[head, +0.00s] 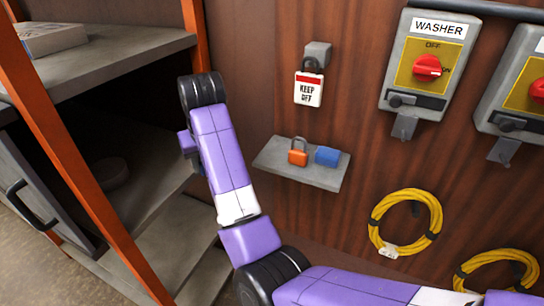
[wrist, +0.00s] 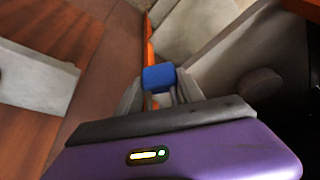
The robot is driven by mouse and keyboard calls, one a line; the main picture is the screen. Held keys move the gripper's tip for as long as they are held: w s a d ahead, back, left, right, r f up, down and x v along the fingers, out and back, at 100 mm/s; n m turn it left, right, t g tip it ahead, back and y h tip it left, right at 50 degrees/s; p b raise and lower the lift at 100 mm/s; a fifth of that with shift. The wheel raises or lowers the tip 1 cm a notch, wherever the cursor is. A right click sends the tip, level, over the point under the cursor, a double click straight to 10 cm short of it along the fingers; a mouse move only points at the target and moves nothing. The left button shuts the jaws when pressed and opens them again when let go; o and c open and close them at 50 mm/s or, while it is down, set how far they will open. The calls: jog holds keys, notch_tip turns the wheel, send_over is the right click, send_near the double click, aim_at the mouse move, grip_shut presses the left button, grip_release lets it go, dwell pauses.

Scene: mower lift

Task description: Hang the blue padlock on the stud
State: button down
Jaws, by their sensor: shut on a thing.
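In the wrist view my gripper (wrist: 158,92) is shut on a blue padlock (wrist: 158,77), its blue body showing between the fingertips. Its shackle is not clearly visible. In the head view my arm hides the fingertips and the held padlock. A grey bracket (head: 318,52) on the wooden wall carries a dark lock with a white and red KEEP OFF tag (head: 308,90). I cannot make out a bare stud for certain. Grey tabs (head: 404,126) stick out below the WASHER switch box (head: 428,65).
A grey wall shelf (head: 270,160) holds an orange padlock (head: 298,153) and a blue block-like object (head: 327,157). Yellow cable coils (head: 405,193) hang lower right. An orange post (head: 65,150) and open cabinet shelving (head: 110,55) stand left, close to my arm.

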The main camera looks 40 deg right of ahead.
jog(key=w+d+r+m+h, duration=0.1)
jog(key=d+r+m, duration=0.1)
jog(key=d+r, duration=0.35)
jog(key=d+r+m, duration=0.1)
jog(key=d+r, duration=0.1)
jog(key=r, duration=0.7)
jog(key=w+d+r+m+h, duration=0.1)
jog(key=d+r+m, duration=0.1)
jog(key=d+r, duration=0.35)
jog(key=s+d+r+m+g, duration=0.1)
jog(key=s+r+m, duration=0.1)
jog(key=s+r, duration=0.2)
jog(key=s+d+r+m+g+h, duration=0.1)
jog(key=s+r+m, duration=0.2)
jog(key=s+r, duration=0.2)
jog(key=shift+s+r+g, duration=0.3)
jog(key=shift+s, duration=0.4)
jog(key=shift+d, duration=0.1)
notch_tip(320, 180, down, 24)
jog(key=p, duration=0.2)
jog(key=shift+r+p, duration=0.1)
jog(key=shift+p, duration=0.2)
jog(key=shift+f+p, duration=0.75)
jog(key=shift+f, duration=1.2)
